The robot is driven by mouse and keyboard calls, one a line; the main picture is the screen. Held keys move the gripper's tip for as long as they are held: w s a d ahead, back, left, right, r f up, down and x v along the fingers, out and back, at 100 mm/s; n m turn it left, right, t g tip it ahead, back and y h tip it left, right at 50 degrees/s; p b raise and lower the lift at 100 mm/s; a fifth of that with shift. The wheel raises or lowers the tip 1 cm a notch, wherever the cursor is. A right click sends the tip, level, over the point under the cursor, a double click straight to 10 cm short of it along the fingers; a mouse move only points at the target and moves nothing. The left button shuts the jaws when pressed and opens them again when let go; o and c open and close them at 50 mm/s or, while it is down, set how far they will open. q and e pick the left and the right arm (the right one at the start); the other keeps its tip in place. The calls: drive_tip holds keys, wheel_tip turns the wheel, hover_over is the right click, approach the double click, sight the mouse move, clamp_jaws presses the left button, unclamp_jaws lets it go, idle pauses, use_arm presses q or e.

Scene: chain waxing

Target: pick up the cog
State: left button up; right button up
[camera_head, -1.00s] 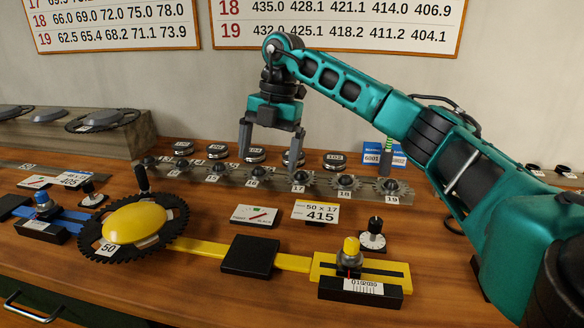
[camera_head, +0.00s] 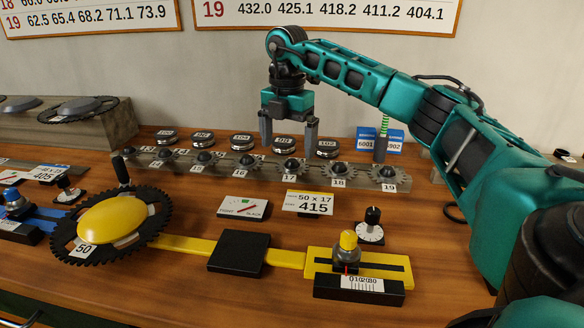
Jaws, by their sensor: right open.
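A row of small dark toothed cogs sits on a long grey rack (camera_head: 225,170) with number labels running up to 19. The cog behind label 17 (camera_head: 290,165) has a dark knob on top. A card (camera_head: 309,202) in front reads "50 x 17" and "415". My right gripper (camera_head: 289,148) is open and empty, pointing down. Its fingers are spread to either side of the cog at 17 in the picture, and the fingertips appear above and behind it. I cannot tell the exact depth gap. My left gripper is not in view.
Several round labelled pucks (camera_head: 242,143) stand behind the rack. Blue boxes (camera_head: 393,141) and a post with a green spring (camera_head: 381,142) stand at its right. In front lie a large toothed ring with a yellow dome (camera_head: 112,220), a yellow slide bar (camera_head: 186,244) and a dial (camera_head: 370,234).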

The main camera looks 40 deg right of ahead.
sight(290, 163)
drive_tip(key=shift+d+f, duration=0.2)
drive_tip(key=shift+f, duration=2.1)
drive_tip(key=shift+f, duration=0.1)
drive_tip(key=shift+c, duration=0.3)
drive_tip(key=c, duration=1)
